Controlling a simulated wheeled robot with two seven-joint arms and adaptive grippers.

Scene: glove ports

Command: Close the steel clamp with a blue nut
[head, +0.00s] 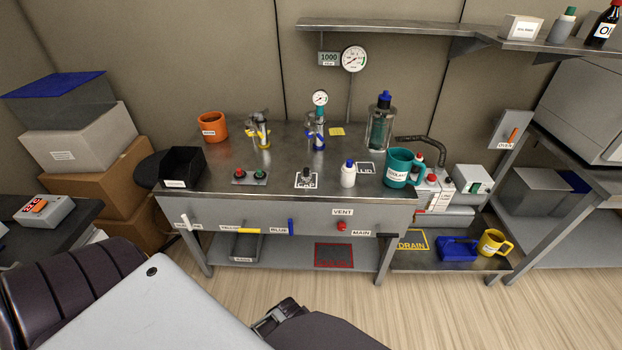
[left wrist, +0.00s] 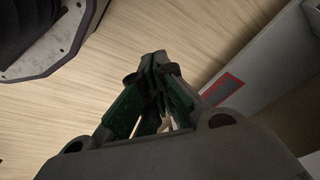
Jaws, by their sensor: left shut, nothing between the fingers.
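A steel clamp with blue parts (head: 316,132) sits on the upright fitting under a small round gauge (head: 320,98), toward the back of the steel bench. It is too small to tell whether the clamp is open or closed. A similar steel fitting with yellow parts (head: 261,131) stands to its left. My left gripper (left wrist: 158,72) shows in the left wrist view, shut and empty above the wooden floor, in front of the bench and away from the clamp. My right gripper is not in view.
On the bench (head: 230,178) stand an orange cup (head: 212,127), black bin (head: 182,167), button box (head: 250,176), white bottle (head: 348,174), teal mug (head: 402,168) and glass vessel (head: 380,125). Coloured handles line its front. A shelf (head: 400,30) runs above.

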